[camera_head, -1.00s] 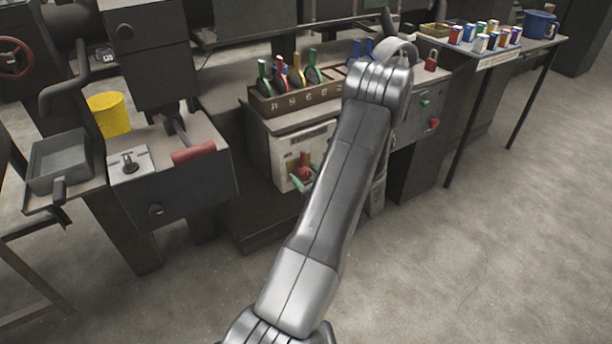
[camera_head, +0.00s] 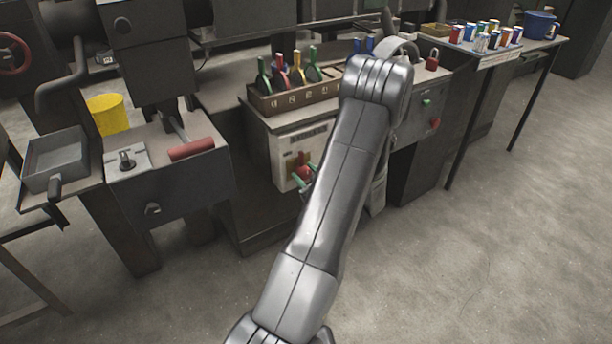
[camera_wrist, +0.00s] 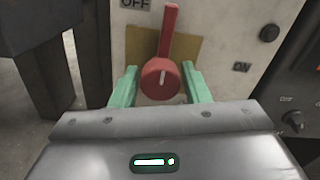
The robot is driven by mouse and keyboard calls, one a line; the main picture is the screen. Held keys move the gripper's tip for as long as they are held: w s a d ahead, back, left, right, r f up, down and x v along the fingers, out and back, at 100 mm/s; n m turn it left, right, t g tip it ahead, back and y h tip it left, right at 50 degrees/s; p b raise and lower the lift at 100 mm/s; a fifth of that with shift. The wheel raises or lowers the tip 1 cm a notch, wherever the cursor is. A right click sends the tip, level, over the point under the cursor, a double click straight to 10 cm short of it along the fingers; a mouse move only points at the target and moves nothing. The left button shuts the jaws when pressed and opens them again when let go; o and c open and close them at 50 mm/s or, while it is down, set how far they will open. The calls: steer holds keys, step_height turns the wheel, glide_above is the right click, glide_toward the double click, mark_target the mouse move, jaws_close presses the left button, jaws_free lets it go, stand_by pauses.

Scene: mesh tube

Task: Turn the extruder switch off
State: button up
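The extruder switch (camera_wrist: 161,78) is a red rotary knob with a long handle on a tan plate, on a light panel. Its handle points up and leans slightly right in the wrist view, just right of the OFF label (camera_wrist: 135,4). The ON label (camera_wrist: 241,67) is to the right, at about knob height. My gripper (camera_wrist: 158,68) is open, its green fingers on either side of the knob with visible gaps; depth contact cannot be told. In the head view the red switch (camera_head: 305,172) is partly hidden by my arm, with green fingers beside it.
A dark round button (camera_wrist: 269,33) and a dark panel with a knob (camera_wrist: 292,119) are right of the switch. A tray of colored-handled tools (camera_head: 290,98) stands above the switch box. A grey bench with a red handle (camera_head: 192,149) is left. Floor is clear at right.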

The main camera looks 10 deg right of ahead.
steer(key=shift+o, duration=1.1)
steer(key=v, duration=1.4)
steer(key=shift+w, duration=0.1)
steer(key=x, duration=1.3)
steer(key=shift+w+a, duration=0.15)
steer(key=shift+w, duration=0.2)
